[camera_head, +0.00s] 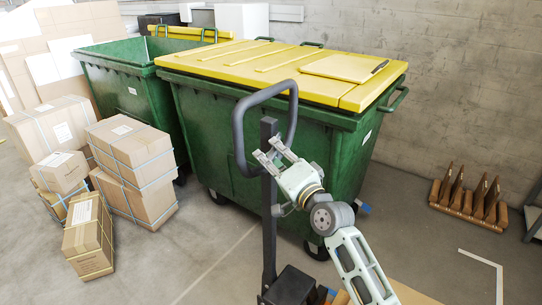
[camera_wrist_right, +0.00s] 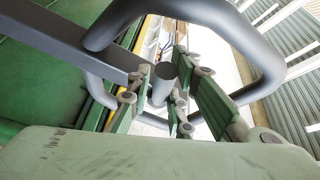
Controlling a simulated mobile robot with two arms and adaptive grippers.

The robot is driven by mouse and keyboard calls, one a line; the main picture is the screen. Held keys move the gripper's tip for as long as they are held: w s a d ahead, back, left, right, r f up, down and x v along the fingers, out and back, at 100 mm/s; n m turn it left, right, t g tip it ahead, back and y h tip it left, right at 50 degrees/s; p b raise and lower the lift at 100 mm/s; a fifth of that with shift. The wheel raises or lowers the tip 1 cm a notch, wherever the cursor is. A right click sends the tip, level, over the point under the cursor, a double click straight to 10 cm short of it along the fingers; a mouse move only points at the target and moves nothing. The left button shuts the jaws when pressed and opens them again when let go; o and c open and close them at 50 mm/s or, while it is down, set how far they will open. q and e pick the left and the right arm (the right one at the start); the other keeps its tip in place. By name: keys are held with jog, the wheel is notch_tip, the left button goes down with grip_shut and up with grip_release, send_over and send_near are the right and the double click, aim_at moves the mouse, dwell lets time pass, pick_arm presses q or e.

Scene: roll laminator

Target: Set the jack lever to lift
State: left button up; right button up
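The jack's dark grey loop handle (camera_head: 238,130) stands upright on its post (camera_head: 269,235) in the head view. The loop (camera_wrist_right: 270,70) also fills much of the right wrist view. A short grey lever with a round end (camera_wrist_right: 163,76) shows inside the loop there. My right gripper (camera_head: 270,154) is at the lower part of the loop, beside the post top. In the right wrist view its green-padded fingers (camera_wrist_right: 160,98) are apart, with the lever end between them. I cannot tell whether they touch it. The lever is hard to make out in the head view. My left gripper is not in view.
Green bins with yellow lids (camera_head: 255,65) stand close behind the handle. Strapped cardboard boxes (camera_head: 135,150) are stacked at the left. A brown wooden rack (camera_head: 468,207) sits on the floor at the right. A black jack body (camera_head: 290,287) is at the bottom.

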jog(key=o, duration=0.3)
jog(key=shift+o, duration=0.2)
jog(key=shift+s, duration=0.1)
jog(key=v, duration=1.2)
jog(key=shift+f, duration=0.1)
